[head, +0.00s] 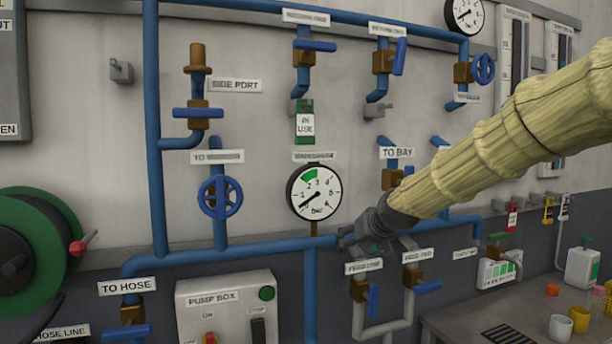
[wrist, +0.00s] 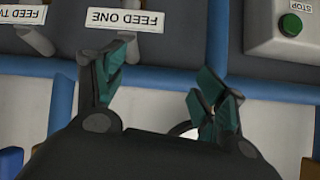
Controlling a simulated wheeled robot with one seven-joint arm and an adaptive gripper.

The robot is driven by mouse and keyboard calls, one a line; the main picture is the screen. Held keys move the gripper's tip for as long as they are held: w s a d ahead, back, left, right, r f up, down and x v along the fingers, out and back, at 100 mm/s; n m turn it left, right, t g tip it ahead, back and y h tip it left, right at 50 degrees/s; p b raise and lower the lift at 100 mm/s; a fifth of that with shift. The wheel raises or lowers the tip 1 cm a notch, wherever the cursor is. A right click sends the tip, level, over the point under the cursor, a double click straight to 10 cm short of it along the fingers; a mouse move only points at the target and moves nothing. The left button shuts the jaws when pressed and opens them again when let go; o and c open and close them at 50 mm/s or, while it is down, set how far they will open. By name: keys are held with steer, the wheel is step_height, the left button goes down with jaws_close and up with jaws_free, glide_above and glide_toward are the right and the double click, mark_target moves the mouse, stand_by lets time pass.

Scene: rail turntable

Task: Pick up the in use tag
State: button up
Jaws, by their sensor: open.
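The in use tag (head: 305,124) is a white plate with green ends, hanging on the wall under a blue-handled valve at the upper middle of the head view. The wrist view does not show the tag. My gripper (head: 368,234) is below and to the right of the tag, in front of the pipes and right of the round pressure gauge (head: 314,193). In the wrist view my gripper (wrist: 165,92) shows two spread fingers with teal pads and nothing between them. The FEED ONE label (wrist: 126,20) is beyond the fingers there.
Blue pipes and valves cover the wall around the tag. Empty hooks (head: 121,71) stick out of the wall, one at far left and another (head: 374,111) right of the tag. A pump box (head: 226,309) is below. A bench (head: 455,325) with cups is at lower right.

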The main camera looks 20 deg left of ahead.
steer(key=s+a+r+n+t+y, duration=0.1)
steer(key=a+r, duration=0.1)
steer(key=r, duration=0.5)
steer(key=s+a+r, duration=0.1)
steer(key=a+r, duration=0.1)
steer(key=r, duration=0.6)
steer(key=n+t+y, duration=0.1)
steer(key=n, duration=0.1)
glide_toward(306, 129)
steer(key=p+x, duration=0.1)
steer(key=x, duration=0.4)
steer(key=shift+w+a+f, duration=0.2)
steer(key=shift+w+f, duration=0.05)
steer(key=shift+w+a+f+p, duration=0.15)
steer(key=shift+w+a+p, duration=0.25)
steer(key=shift+w+p, duration=0.2)
steer(key=p+x, duration=0.1)
steer(key=x, duration=0.2)
steer(key=shift+w+a+f, duration=0.2)
steer(key=shift+w+f, duration=0.05)
steer(key=shift+s, duration=0.1)
steer(key=c, duration=1)
